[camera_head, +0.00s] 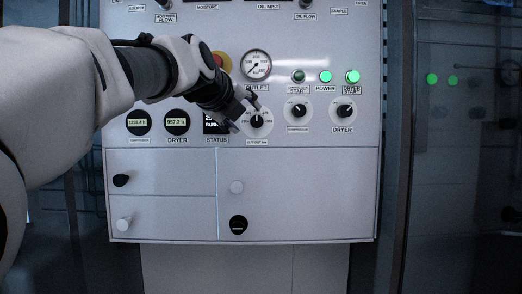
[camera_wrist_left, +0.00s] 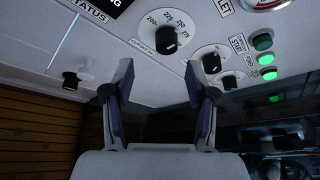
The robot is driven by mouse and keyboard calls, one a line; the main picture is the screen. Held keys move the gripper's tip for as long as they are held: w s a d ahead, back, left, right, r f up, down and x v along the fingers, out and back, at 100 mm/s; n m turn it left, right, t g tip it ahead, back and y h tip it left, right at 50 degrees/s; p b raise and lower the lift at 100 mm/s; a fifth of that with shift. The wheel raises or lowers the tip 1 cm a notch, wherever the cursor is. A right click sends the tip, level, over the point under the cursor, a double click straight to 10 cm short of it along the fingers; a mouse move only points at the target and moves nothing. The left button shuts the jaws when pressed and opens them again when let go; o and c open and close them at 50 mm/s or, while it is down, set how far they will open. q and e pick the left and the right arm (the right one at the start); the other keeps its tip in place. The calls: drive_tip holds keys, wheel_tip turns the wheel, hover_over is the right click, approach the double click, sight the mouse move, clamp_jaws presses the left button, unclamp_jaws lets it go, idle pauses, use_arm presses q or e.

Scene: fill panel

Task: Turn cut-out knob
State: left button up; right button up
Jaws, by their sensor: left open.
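The cut-out knob (camera_head: 257,121) is a black knob on a round white dial marked with numbers, on the grey panel. In the left wrist view the knob (camera_wrist_left: 170,40) appears beyond the fingertips, between their two lines. My left gripper (camera_head: 243,111) is open, just left of the knob in the head view, with one finger higher than the other. In the left wrist view its fingers (camera_wrist_left: 158,69) are spread wide with nothing between them. The gripper looks apart from the knob, though the exact gap is hard to tell. My right gripper is not in view.
The compressor knob (camera_head: 299,111) and dryer knob (camera_head: 345,111) sit to the right. Above are an outlet gauge (camera_head: 256,65), a red-and-yellow button (camera_head: 222,61) and lit green buttons (camera_head: 352,76). A status display (camera_head: 215,123) is close by the gripper. The lower panel front is mostly clear.

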sight(255, 120)
use_arm(q)
drive_tip(key=shift+m, duration=0.3)
drive_tip(key=p+x, duration=0.1)
drive_tip(key=x, duration=0.1)
drive_tip(key=p+x, duration=0.1)
drive_tip(key=x, duration=0.1)
drive_tip(key=r+p+x, duration=0.1)
drive_tip(key=p+x, duration=0.1)
drive_tip(key=x, duration=0.1)
drive_tip(key=shift+d, duration=0.2)
drive_tip(key=shift+f, duration=0.1)
clamp_jaws()
